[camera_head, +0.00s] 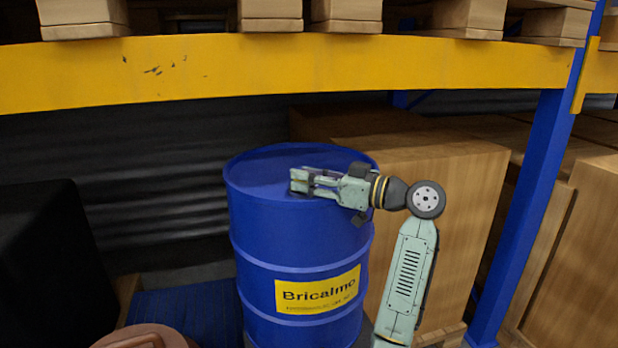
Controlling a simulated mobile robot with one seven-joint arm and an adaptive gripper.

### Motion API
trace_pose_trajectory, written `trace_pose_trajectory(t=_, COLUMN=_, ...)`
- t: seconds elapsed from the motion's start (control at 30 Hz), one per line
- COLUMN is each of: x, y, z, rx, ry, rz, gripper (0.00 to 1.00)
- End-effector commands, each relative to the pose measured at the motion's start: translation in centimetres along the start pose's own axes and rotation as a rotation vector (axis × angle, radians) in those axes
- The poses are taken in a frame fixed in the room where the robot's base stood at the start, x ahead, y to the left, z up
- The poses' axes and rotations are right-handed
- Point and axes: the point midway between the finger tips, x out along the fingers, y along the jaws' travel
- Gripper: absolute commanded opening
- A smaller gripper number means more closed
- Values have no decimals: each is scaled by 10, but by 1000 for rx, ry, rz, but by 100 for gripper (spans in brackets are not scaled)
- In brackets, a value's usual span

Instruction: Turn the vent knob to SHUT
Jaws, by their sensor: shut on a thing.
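My gripper (300,181) is in front of the upper part of a blue drum (300,235) in the head view, reaching in from the right and pointing left. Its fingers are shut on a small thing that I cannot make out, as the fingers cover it. I cannot pick out the vent knob or any SHUT mark. Whether the gripper touches the drum's top is not clear.
A yellow rack beam (300,68) crosses above my gripper, with wooden pallets on it. A large brown box (440,200) stands behind on the right, beside a blue upright (530,200). A dark object (45,260) stands at left. A brownish round thing (140,337) is at the bottom.

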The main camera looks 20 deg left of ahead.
Motion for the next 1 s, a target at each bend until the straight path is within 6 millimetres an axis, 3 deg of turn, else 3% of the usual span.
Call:
trace_pose_trajectory(t=0.07, x=0, y=1, z=-1, rx=-1, ry=2, rz=5, gripper=3)
trace_pose_trajectory(t=0.1, x=0, y=1, z=-1, rx=-1, ry=2, rz=5, gripper=32)
trace_pose_trajectory(t=0.4, x=0, y=0, z=0, rx=0, ry=1, rz=3, gripper=52)
trace_pose_trajectory(t=0.77, x=-4, y=1, z=0, rx=0, ry=1, rz=3, gripper=52)
trace_pose_trajectory(t=1.0, x=-45, y=2, z=0, rx=0, ry=1, rz=6, gripper=52)
